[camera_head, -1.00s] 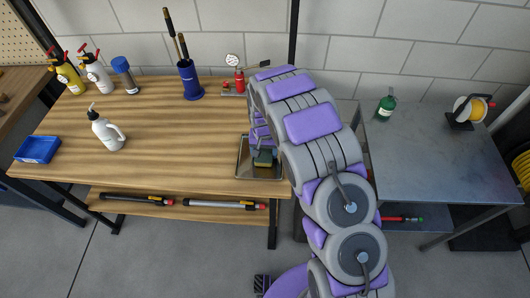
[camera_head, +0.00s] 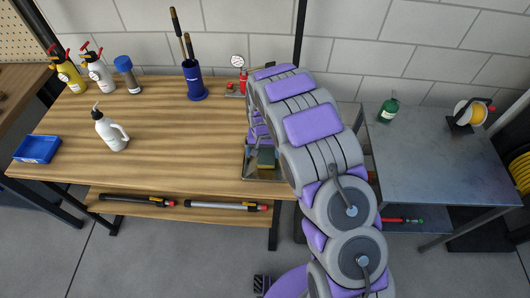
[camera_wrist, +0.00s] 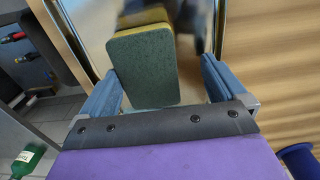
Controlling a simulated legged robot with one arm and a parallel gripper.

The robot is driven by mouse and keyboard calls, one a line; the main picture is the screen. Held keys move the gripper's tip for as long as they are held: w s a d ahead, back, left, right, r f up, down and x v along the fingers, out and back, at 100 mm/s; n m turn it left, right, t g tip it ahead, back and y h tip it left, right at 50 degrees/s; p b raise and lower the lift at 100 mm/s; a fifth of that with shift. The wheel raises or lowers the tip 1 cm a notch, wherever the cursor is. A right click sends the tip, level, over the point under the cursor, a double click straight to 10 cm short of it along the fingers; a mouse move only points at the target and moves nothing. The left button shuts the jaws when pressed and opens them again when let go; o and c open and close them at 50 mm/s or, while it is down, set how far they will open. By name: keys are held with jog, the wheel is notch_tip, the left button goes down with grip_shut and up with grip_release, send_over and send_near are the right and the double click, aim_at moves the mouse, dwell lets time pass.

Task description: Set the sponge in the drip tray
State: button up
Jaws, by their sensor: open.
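The sponge (camera_wrist: 143,66), dark green with a yellow layer, shows in the wrist view between my two blue-grey fingers. It also shows in the head view (camera_head: 266,159), over the drip tray. The drip tray (camera_head: 252,173) is a shallow shiny metal tray at the front right of the wooden bench, partly hidden by my arm. Its rim (camera_wrist: 220,22) shows in the wrist view. My gripper (camera_wrist: 160,68) is open, with a gap visible between the right finger and the sponge. Whether the sponge's underside rests flat on the tray is hidden.
A white spray bottle (camera_head: 110,131) and a blue bin (camera_head: 37,149) stand on the left of the bench. A blue holder (camera_head: 193,82) stands at the back. A metal table (camera_head: 440,155) with a green bottle (camera_head: 388,109) is on the right. The bench's middle is clear.

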aim_at(264, 154)
jog(key=shift+r+p, duration=0.9)
jog(key=shift+r, duration=4.55)
jog(key=s+d+r, duration=1.2)
jog(key=s+r, duration=0.1)
jog(key=r, duration=0.1)
jog(key=s+d+r+g, duration=0.1)
jog(key=s+d+r, duration=0.1)
jog(key=s, duration=1.1)
jog(key=s+d+r, duration=0.3)
jog(key=s, duration=1)
jog(key=shift+s+g, duration=0.4)
jog(key=shift+d+r, duration=0.1)
jog(key=shift+d, duration=0.4)
